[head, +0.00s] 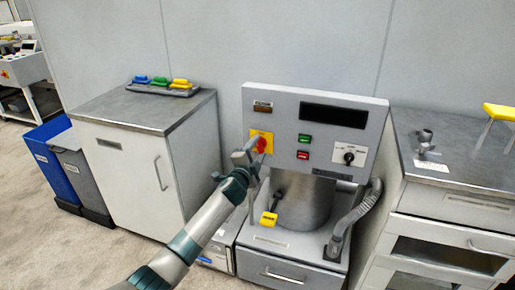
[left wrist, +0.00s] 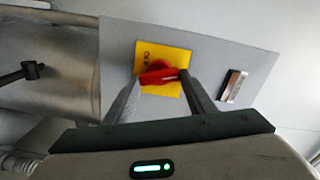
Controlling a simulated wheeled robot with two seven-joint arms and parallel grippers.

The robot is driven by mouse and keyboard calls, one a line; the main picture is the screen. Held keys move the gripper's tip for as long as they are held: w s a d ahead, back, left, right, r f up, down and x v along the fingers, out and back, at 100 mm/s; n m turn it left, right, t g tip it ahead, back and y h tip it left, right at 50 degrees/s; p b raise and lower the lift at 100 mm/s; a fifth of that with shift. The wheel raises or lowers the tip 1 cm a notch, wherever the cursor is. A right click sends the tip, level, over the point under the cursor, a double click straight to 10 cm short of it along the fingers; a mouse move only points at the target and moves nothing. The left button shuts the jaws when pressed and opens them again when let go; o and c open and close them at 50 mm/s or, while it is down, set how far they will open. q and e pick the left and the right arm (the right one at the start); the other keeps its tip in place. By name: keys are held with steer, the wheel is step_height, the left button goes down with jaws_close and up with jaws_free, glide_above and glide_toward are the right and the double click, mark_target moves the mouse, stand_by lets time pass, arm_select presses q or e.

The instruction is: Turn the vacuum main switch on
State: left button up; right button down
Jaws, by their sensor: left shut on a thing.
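The vacuum main switch is a red rotary handle (head: 261,145) on a yellow plate at the left of the grey machine's front panel (head: 285,105). In the left wrist view the red handle (left wrist: 158,76) sits in front of its yellow plate (left wrist: 176,57). My left gripper (head: 252,151) is at the switch, with its fingers (left wrist: 165,90) on either side of the red handle, shut on it. The gripper covers part of the plate in the head view. I cannot read the switch's position for certain. My right gripper is not in view.
The panel also carries a green button (head: 304,139), a red button (head: 303,155), a black knob (head: 349,157) and a dark display (head: 335,115). Below are a metal drum (head: 305,205) and a grey hose (head: 358,212). Cabinets stand on both sides.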

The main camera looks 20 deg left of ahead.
arm_select(q)
steer(key=m, duration=0.3)
steer(key=shift+f+m+p, duration=0.1)
steer(key=shift+m+p, duration=0.2)
stand_by(0.4)
steer(key=o, duration=1)
steer(key=shift+o, duration=0.2)
steer(key=shift+s, duration=0.1)
steer(key=s, duration=1.7)
steer(key=shift+s+a+b, duration=0.15)
steer(key=shift+a+b, duration=0.15)
steer(key=shift+b, duration=0.05)
